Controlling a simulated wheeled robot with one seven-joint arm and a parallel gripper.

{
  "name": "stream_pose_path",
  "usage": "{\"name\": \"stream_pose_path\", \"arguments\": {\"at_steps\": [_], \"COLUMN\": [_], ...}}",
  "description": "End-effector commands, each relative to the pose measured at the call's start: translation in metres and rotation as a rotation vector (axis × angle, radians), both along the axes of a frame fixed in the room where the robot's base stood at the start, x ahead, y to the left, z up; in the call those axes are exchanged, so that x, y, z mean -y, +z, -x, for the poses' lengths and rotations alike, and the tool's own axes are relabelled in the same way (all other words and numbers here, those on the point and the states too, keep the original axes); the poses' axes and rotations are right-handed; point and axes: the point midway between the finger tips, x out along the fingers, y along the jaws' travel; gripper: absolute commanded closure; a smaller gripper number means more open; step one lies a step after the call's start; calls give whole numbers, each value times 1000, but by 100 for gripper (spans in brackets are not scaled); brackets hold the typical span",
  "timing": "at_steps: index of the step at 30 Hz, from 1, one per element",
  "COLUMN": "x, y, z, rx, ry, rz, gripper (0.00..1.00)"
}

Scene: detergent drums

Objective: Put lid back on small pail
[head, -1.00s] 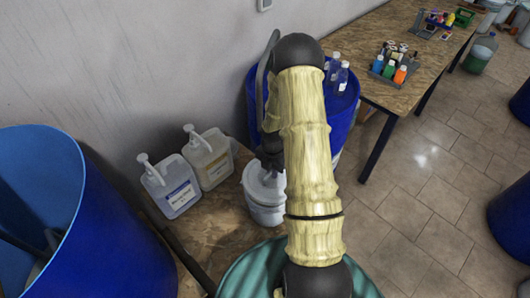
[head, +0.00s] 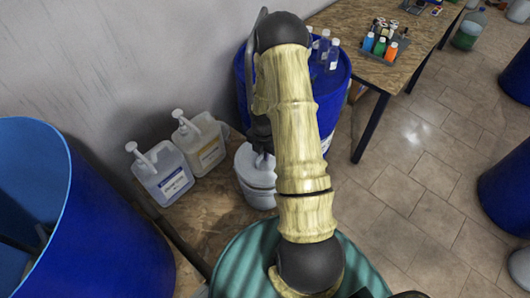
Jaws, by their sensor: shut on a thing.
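The small white pail (head: 258,186) stands on the low wooden surface, just left of my arm. A pale lid (head: 247,158) shows at its top, under my gripper (head: 263,152). My gripper is dark and points down over the pail, shut on the lid. My own arm covers the right part of the pail and lid. I cannot tell whether the lid is level or seated on the rim.
Two white pump jugs (head: 160,172) stand left of the pail against the wall. A large open blue drum (head: 110,230) is at the left, another blue drum (head: 335,100) with bottles behind my arm. A green drum top (head: 238,262) is in front. A wooden table (head: 385,75) stands at the upper right.

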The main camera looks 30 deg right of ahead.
Motion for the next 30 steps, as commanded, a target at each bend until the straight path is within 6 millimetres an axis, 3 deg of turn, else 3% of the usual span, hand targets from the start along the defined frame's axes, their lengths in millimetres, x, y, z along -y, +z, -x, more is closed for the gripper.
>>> {"name": "stream_pose_path", "arguments": {"at_steps": [13, 30], "x": [-1, -1], "y": [-37, -41], "z": [-1, -1], "rx": [0, 0], "ry": [3, 2], "rz": [0, 0], "gripper": [100, 100]}}
